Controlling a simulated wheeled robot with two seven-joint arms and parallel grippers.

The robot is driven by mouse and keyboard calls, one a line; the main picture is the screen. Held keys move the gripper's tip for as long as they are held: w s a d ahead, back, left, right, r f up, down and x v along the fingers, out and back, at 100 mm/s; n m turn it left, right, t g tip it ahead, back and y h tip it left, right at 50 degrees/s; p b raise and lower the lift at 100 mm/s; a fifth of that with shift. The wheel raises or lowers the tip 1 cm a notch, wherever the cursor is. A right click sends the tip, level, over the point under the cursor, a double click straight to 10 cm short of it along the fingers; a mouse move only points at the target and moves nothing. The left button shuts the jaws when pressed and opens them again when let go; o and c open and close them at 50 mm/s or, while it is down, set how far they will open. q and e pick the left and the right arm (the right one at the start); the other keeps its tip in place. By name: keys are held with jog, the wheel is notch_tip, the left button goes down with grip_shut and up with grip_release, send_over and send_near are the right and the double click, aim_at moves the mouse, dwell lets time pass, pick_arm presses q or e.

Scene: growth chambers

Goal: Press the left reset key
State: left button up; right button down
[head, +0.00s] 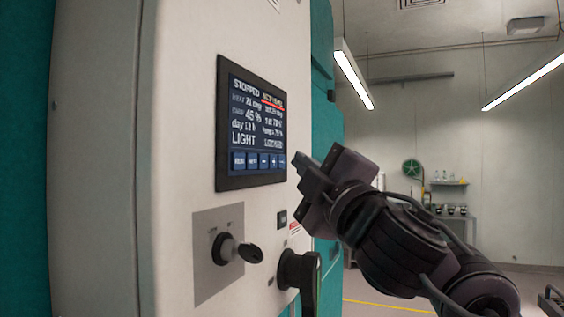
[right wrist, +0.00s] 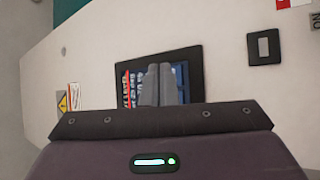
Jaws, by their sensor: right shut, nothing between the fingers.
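A black-framed control screen (head: 251,125) is set in the pale chamber front. It reads STOPPED, with a line underlined in red, several readings and LIGHT. A row of blue keys (head: 258,161) runs along its bottom; their labels are too small to read surely, so I cannot tell which is the reset key. My right gripper (head: 299,160) is shut and empty, its tips near the screen's lower right edge; contact cannot be told. In the right wrist view, the shut fingers (right wrist: 161,84) stand before the screen (right wrist: 128,72) and hide part of it. My left gripper is not in view.
Below the screen are a key switch (head: 224,247) with a key in it on a grey plate, a small dark switch (head: 282,219) and a black handle (head: 297,270). A bench (head: 455,222) with glassware stands far back at the right. The space between looks open.

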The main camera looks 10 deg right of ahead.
jog(key=shift+a, duration=0.1)
dwell(0.4)
jog(key=shift+w+a, duration=0.3)
jog(key=shift+w+a+b, duration=0.1)
jog(key=shift+a+b, duration=0.1)
jog(key=shift+b, duration=0.15)
dwell(0.5)
jog(key=shift+d, duration=0.1)
dwell(0.3)
jog(key=shift+s+d+p, duration=0.3)
jog(key=shift+s+d, duration=0.15)
jog(key=shift+d, duration=0.05)
jog(key=s+d, duration=0.1)
jog(key=d+p, duration=0.1)
jog(key=s+d+p, duration=0.1)
jog(key=d, duration=0.1)
jog(key=shift+s, duration=0.35)
